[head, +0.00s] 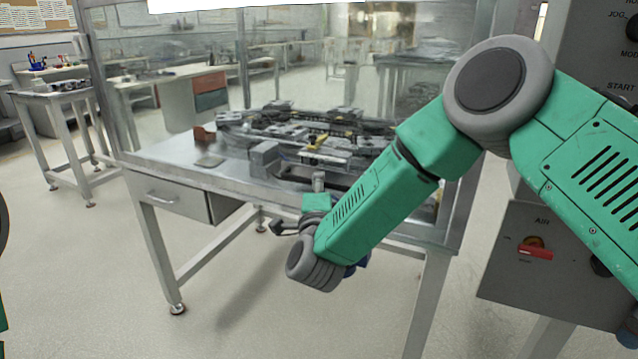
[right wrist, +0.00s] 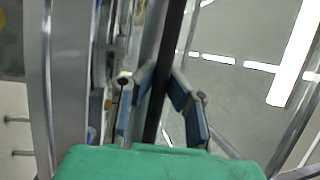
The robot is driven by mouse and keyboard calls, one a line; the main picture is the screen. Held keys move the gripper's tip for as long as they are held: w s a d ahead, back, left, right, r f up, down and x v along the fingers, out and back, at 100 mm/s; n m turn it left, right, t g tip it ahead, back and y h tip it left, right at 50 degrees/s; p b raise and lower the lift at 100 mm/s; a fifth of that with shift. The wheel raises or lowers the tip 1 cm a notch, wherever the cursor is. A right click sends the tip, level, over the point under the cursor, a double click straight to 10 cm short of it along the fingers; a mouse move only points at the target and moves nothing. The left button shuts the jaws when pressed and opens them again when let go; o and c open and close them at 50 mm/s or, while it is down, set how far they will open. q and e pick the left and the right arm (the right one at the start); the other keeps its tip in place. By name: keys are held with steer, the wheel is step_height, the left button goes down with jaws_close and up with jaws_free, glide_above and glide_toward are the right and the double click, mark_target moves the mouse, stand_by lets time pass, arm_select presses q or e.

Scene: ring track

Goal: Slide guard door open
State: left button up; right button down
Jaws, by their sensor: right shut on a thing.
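The guard door (head: 330,60) is a clear panel in a metal frame along the front of the workbench enclosure. I cannot tell how far it stands open. My right arm reaches across it from the right. My right gripper (head: 317,200) is low in front of the bench edge and partly hidden by its wrist. In the right wrist view its two blue-grey fingers (right wrist: 162,95) are shut on either side of a dark straight bar (right wrist: 173,40), which looks like the door's handle. My left gripper is not in view.
The metal bench (head: 225,172) carries a ring track (head: 310,130) with several fixtures and has a drawer (head: 165,195) at its left. A grey control box (head: 535,265) with a red lever stands at the right. Open floor lies at the front left.

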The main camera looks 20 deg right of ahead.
step_height(320, 180, up, 17)
steer(key=p, duration=0.8)
steer(key=shift+r+p, duration=0.1)
steer(key=shift+p, duration=0.3)
step_height(320, 180, up, 23)
steer(key=p, duration=0.9)
glide_above(321, 93)
steer(key=r+v, duration=0.1)
steer(key=v, duration=0.2)
steer(key=shift+s+a+f, duration=0.1)
steer(key=shift+s+f, duration=0.05)
steer(key=shift+f, duration=0.2)
steer(key=c, duration=1.6)
jaws_free()
steer(key=shift+o, duration=0.2)
steer(key=shift+s, duration=0.1)
steer(key=shift+f, duration=0.1)
steer(key=v, duration=1.2)
steer(key=shift+a, duration=0.1)
